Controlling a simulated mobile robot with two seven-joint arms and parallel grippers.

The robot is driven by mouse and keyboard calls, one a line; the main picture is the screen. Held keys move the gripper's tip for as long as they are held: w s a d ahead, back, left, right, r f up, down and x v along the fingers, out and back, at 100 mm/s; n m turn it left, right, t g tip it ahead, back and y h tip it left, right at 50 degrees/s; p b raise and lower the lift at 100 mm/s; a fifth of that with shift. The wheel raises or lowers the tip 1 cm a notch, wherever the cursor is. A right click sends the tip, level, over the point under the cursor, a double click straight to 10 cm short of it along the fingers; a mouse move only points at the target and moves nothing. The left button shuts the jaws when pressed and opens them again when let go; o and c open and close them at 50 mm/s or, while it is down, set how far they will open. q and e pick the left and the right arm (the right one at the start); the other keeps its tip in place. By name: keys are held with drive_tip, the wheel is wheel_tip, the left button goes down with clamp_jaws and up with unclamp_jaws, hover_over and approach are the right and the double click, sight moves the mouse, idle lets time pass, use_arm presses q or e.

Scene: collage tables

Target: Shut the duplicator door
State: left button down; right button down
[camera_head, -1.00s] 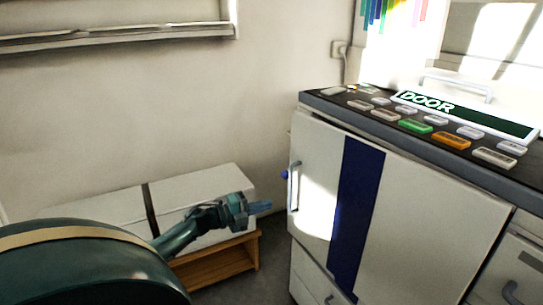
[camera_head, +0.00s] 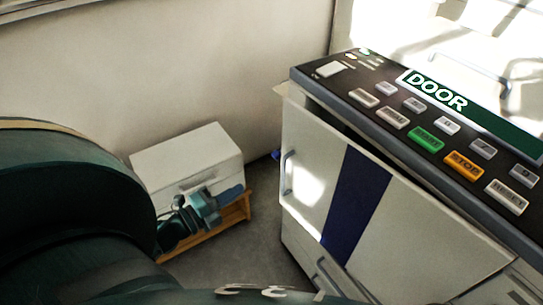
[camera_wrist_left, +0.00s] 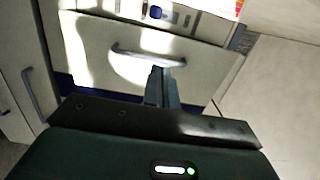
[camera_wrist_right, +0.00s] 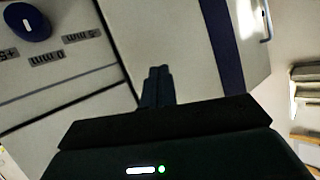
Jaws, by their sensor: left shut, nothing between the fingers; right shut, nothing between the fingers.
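The duplicator (camera_head: 400,240) stands at the right in the head view; its panel display reads DOOR. Its pale door (camera_head: 308,150) has a dark blue stripe and a handle (camera_head: 287,175) at the left edge. A dark gap shows along the door's top, so it looks ajar. My left gripper (camera_head: 232,193) is shut and empty, left of the door and apart from it. My right gripper (camera_wrist_right: 156,82) is shut and empty before the duplicator's pale front.
A white box (camera_head: 187,155) on a low wooden stand (camera_head: 235,212) is close behind my left gripper. Bare grey floor (camera_head: 255,240) lies between stand and duplicator. Lower drawers with handles (camera_head: 325,270) are under the door.

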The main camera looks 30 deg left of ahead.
use_arm(q)
drive_tip(key=x, duration=1.3)
drive_tip(key=shift+w, duration=0.35)
drive_tip(key=shift+d, duration=0.1)
